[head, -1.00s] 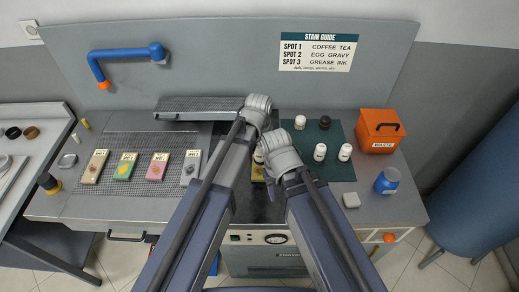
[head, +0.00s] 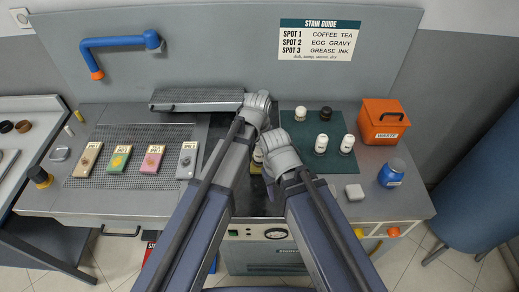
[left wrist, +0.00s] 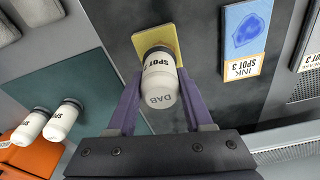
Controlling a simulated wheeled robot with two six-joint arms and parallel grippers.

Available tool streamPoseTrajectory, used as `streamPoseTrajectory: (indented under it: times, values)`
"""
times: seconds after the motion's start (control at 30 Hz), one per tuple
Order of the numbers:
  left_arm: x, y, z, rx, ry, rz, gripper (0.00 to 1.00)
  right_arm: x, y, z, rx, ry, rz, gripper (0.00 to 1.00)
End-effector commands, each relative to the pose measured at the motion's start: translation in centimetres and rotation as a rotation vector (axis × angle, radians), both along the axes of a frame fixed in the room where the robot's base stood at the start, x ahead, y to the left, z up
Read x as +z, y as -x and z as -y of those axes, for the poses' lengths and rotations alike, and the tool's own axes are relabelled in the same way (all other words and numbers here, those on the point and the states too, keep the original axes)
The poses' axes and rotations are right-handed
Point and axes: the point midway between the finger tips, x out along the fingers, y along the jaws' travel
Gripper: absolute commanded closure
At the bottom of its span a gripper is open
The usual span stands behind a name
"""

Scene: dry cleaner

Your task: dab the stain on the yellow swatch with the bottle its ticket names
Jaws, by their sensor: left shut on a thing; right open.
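My left gripper (left wrist: 158,88) is shut on a white bottle (left wrist: 160,72), marked SPOT on its side and DAB on the end facing the camera; its spot number is not readable. The bottle's dark end points at the yellow swatch (left wrist: 168,34), which lies right beyond it in the left wrist view. I cannot tell whether they touch. The swatch's stain and ticket are hidden. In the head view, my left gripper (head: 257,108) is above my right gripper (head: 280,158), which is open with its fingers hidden. The stain guide (head: 320,40) hangs at the back.
A blue-stained swatch (left wrist: 246,34) has an INK SPOT 3 ticket. Tan, green, pink and grey (head: 187,160) swatches lie on the left. Several bottles (head: 348,144) stand on the green mat (head: 337,163), beside the orange waste bin (head: 384,122) and a blue jar (head: 391,174).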

Motion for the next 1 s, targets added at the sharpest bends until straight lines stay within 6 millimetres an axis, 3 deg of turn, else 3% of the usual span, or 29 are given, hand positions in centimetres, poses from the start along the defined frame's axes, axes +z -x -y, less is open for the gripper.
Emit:
streamPoseTrajectory:
  times: [1.0]
  values:
    - [-0.82, 0.0, 0.0, 0.0, 0.0, 0.0, 1.0, -0.82, 0.0, 0.0, 0.0, 0.0, 0.0, 0.5]
